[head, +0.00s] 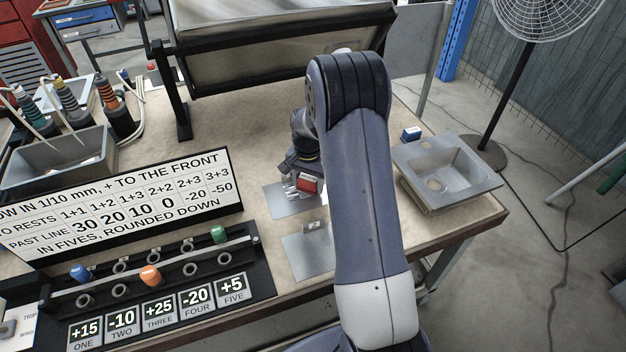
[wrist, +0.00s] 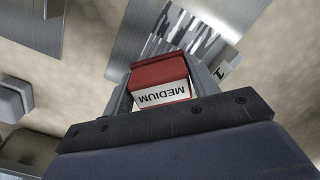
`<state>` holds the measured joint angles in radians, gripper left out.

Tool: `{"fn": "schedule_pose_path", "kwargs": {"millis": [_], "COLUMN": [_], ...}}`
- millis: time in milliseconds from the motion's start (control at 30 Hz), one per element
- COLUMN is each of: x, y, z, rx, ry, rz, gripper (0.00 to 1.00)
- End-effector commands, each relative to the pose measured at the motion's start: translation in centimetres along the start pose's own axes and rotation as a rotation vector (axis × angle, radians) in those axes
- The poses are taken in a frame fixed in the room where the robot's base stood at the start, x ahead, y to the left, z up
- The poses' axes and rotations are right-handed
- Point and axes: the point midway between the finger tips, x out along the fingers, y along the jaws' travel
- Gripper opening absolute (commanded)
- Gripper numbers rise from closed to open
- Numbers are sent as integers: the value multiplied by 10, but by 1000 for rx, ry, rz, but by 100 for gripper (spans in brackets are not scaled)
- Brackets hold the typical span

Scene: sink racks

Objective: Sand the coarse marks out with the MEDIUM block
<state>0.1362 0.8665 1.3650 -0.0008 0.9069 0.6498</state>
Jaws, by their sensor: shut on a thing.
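My gripper (head: 304,184) is shut on a red block (head: 309,185). In the wrist view the block (wrist: 160,83) sits between the fingers, and its white label reads MEDIUM. The block is over or beside a flat metal plate (head: 280,205) on the bench. In the wrist view this plate (wrist: 128,45) carries a patch of streaky light and dark marks (wrist: 195,38), just beyond the block. I cannot tell whether the block touches the plate. A second metal plate (head: 306,262) lies nearer the front, with a small numbered tag. Part of the bench is hidden behind my arm.
A blue block (head: 411,133) stands at the bench's right, by a metal basin (head: 470,172). A numbered rack (head: 165,290) with coloured pegs and a printed board (head: 130,205) fill the front left. A dark-framed panel (head: 270,50) stands behind.

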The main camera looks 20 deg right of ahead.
Motion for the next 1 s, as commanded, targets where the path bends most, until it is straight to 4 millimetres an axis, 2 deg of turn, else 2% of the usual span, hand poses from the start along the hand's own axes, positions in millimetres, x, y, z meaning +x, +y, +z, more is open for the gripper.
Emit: {"fn": "schedule_pose_path", "kwargs": {"millis": [300,567,1000], "x": [3,2,-1], "y": [-18,-25,-48], "z": [22,29,50], "rx": [-2,-1,-1], "ry": [-10,-9,-6], "rz": [5,5,4], "gripper": [34,34,34]}}
